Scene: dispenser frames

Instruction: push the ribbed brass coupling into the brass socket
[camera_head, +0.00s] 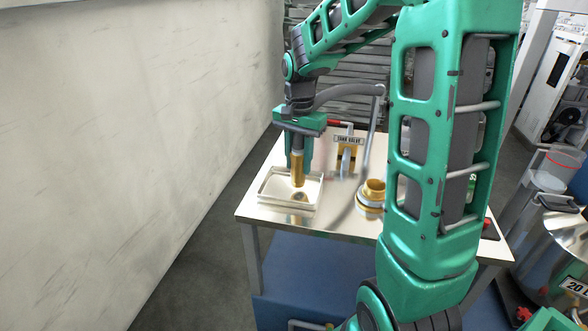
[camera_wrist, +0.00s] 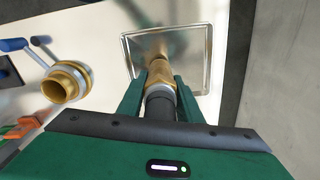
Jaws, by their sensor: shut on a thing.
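The brass coupling (camera_head: 298,171) points downward in my gripper (camera_head: 300,158), over the shallow tray (camera_head: 262,188). In the wrist view my gripper (camera_wrist: 159,90) has a finger on each side of the coupling (camera_wrist: 157,72), with a grey collar and dark hose behind it. Its ribbing is too small to make out. The brass socket (camera_head: 374,187) stands on the table to the right of the tray, its round mouth facing up, apart from the coupling. In the wrist view the socket (camera_wrist: 61,86) is at the left. My arm stands close to its right side in the head view.
A bracket labelled "TANK VALVE" (camera_head: 348,140) with a red lever (camera_head: 340,123) stands behind the socket. Bare steel table (camera_head: 310,226) lies in front. A pale wall (camera_head: 130,130) is at left.

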